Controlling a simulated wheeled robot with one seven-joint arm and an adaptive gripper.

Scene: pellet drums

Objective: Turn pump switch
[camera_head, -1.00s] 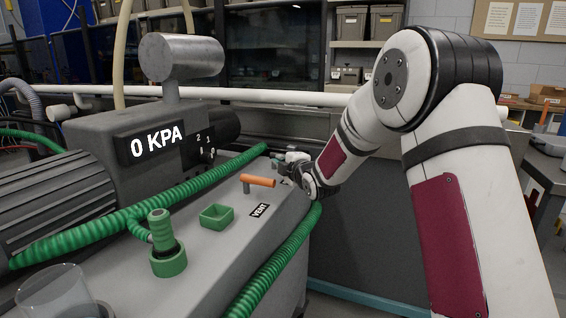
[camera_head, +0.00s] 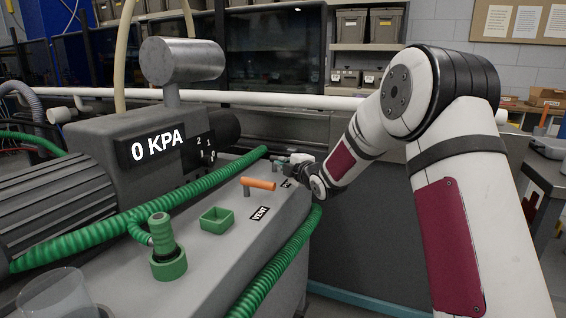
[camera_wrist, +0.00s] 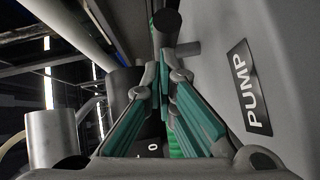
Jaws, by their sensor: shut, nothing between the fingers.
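The pump switch (camera_wrist: 166,25) is a dark handle with a round end on a short post, at the top of the wrist view, beside the PUMP label (camera_wrist: 245,88). My gripper (camera_wrist: 164,75) is shut and empty, its green-padded fingers pointing at the handle. The fingertips are close to it; I cannot tell whether they touch. In the head view my gripper (camera_head: 284,161) is at the far right edge of the grey machine top, and the switch is hard to make out there. The display (camera_head: 157,148) reads 0 KPA.
An orange handle (camera_head: 259,184) stands near the VENT label (camera_head: 261,214), nearer than my gripper. A green tray (camera_head: 217,221), a green hose fitting (camera_head: 166,247) and green hoses (camera_head: 278,262) lie around it. A clear cup (camera_head: 57,294) is at the front left.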

